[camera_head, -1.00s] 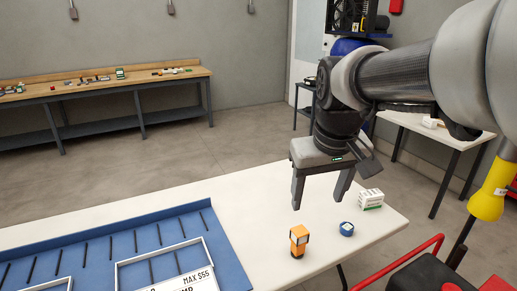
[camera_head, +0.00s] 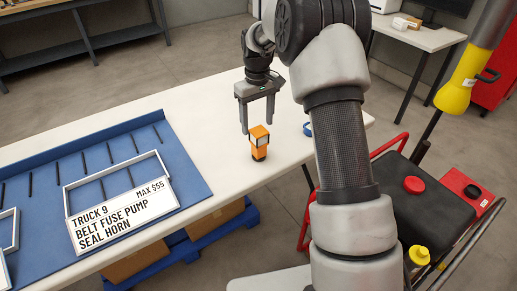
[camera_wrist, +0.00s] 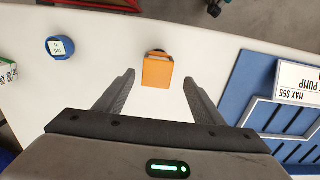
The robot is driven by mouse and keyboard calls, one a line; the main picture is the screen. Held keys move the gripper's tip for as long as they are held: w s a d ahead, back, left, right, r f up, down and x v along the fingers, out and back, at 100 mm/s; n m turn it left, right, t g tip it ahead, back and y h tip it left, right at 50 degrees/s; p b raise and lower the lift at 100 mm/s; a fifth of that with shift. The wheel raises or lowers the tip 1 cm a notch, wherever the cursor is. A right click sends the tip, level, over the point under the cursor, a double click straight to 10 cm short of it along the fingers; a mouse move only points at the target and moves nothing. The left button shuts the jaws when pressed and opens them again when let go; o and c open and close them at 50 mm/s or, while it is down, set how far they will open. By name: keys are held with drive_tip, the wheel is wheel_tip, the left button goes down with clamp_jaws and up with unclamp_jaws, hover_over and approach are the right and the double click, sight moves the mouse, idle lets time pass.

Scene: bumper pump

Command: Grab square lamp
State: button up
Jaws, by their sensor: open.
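The square lamp (camera_head: 259,141) is a small orange block with a light face and a dark round base. It stands upright on the white table (camera_head: 95,146) near its front edge. My gripper (camera_head: 257,131) is open and empty, just behind and above the lamp in the head view. In the wrist view the lamp (camera_wrist: 157,70) lies ahead of the open fingers of my gripper (camera_wrist: 158,82), roughly centred between them. I cannot tell the exact height gap.
A blue round item (camera_wrist: 60,47) and a white-green box (camera_wrist: 7,71) sit beside the lamp. A blue tray (camera_head: 195,180) with a "Truck 9" sign (camera_head: 122,212) lies at left. A red-framed cart (camera_head: 420,200) stands at right.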

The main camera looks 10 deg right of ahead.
sight(259, 150)
wheel_tip(259, 150, down, 8)
drive_tip(key=shift+f+b, duration=0.1)
drive_tip(key=shift+b, duration=0.45)
drive_tip(key=f, duration=0.3)
drive_tip(key=f+b, duration=0.1)
drive_tip(key=f, duration=0.1)
drive_tip(key=shift+w+d, duration=0.1)
drive_tip(key=shift+d, duration=0.15)
drive_tip(key=c, duration=1.3)
